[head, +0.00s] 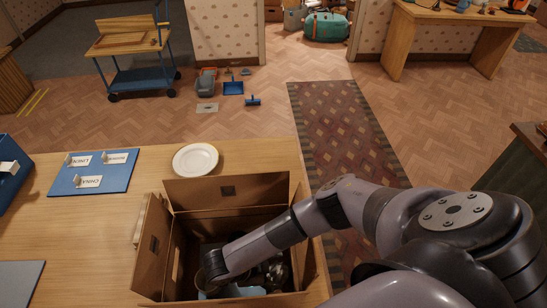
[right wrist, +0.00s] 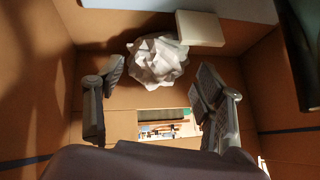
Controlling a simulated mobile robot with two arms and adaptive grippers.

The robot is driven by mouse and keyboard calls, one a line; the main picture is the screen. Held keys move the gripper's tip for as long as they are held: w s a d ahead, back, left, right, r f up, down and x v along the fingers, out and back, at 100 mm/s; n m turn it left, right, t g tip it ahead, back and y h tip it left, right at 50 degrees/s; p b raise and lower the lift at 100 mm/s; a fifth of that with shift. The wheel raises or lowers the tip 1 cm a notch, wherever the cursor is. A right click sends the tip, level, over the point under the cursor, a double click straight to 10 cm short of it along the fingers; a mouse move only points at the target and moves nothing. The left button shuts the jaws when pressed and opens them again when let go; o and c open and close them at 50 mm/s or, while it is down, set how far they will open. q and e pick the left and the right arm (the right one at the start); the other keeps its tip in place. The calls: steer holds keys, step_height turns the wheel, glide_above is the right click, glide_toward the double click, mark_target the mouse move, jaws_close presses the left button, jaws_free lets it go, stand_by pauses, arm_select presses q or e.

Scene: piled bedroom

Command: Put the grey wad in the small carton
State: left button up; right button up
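The grey wad (right wrist: 157,60) is a pale, crumpled ball inside a brown carton, seen in the right wrist view. In the head view I cannot make it out. The open-topped carton (head: 228,190) stands on the wooden table with its flaps up; I cannot tell whether it is the small carton. My right gripper (head: 240,276) reaches down into it. In the right wrist view, its two fingers (right wrist: 160,84) are spread apart around the near side of the wad, with gaps showing on both sides. My left gripper is not in view.
A pale block (right wrist: 200,28) lies beside the wad, and a light blue item (head: 230,291) is in the carton. A white plate (head: 195,159) and a blue labelled board (head: 95,172) lie on the table (head: 75,225). A blue bin (head: 10,172) stands at the left edge.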

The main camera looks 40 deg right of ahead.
steer(key=shift+o, duration=1)
steer(key=b+v, duration=0.3)
steer(key=v, duration=0.9)
